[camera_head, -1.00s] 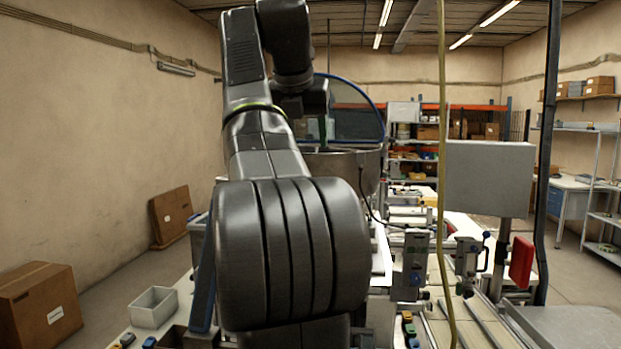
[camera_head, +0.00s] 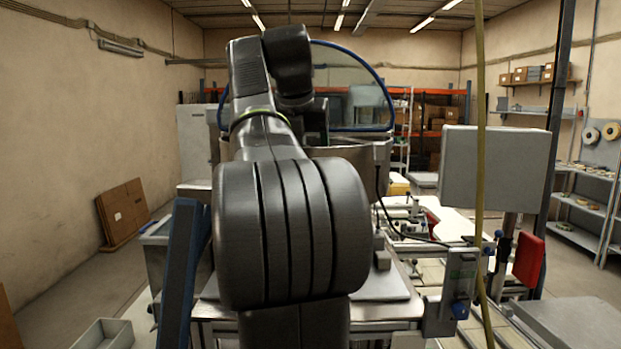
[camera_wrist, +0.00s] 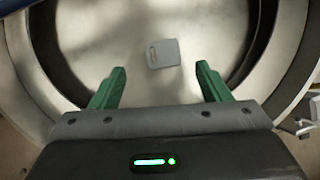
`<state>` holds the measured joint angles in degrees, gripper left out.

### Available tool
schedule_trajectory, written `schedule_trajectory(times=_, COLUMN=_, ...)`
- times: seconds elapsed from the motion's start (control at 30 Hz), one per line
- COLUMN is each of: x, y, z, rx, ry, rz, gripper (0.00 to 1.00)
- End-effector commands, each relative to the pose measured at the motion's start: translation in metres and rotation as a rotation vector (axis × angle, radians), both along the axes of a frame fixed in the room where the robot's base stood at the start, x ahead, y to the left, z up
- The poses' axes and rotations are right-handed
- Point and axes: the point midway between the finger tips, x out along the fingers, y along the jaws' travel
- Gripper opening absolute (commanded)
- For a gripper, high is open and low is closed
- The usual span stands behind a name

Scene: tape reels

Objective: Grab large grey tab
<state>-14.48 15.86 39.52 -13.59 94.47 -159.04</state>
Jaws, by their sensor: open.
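The large grey tab (camera_wrist: 163,54) is a flat, roughly square grey piece with a slot near its left edge. It lies on the floor of the round metal bowl (camera_wrist: 88,22) in the wrist view. My gripper (camera_wrist: 161,82) has green fingers spread wide and is empty. The tab shows beyond the fingertips, about midway between them, and nothing touches it. How far above it the fingers are is hard to tell. In the head view the bowl (camera_head: 368,158) stands behind my arm, which hides its inside and most of my gripper.
The bowl's metal wall curves around the tab. A blue-rimmed clear guard (camera_head: 352,85) rises behind the bowl. A grey panel (camera_head: 497,182), a hanging yellowish cable (camera_head: 480,120) and a dark post (camera_head: 553,130) stand to the right. An open grey bin (camera_head: 105,333) is at the lower left.

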Motion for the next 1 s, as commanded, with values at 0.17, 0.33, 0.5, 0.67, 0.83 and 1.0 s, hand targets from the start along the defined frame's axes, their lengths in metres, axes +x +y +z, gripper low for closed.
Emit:
schedule_trajectory(times=0.17, x=0.006, y=-0.002, z=-0.010, rx=0.000, ry=0.001, rz=-0.001, gripper=0.70)
schedule_trajectory(times=0.33, x=0.019, y=-0.006, z=-0.029, rx=-0.001, ry=0.002, rz=-0.002, gripper=0.70)
schedule_trajectory(times=0.5, x=0.031, y=-0.009, z=-0.046, rx=0.000, ry=0.000, rz=-0.001, gripper=0.70)
schedule_trajectory(times=0.67, x=0.033, y=-0.009, z=-0.051, rx=0.000, ry=-0.001, rz=-0.001, gripper=0.70)
schedule_trajectory(times=0.83, x=0.033, y=-0.009, z=-0.051, rx=0.000, ry=-0.001, rz=-0.001, gripper=0.63)
schedule_trajectory(times=1.0, x=0.033, y=-0.009, z=-0.051, rx=0.001, ry=0.000, rz=-0.001, gripper=0.29)
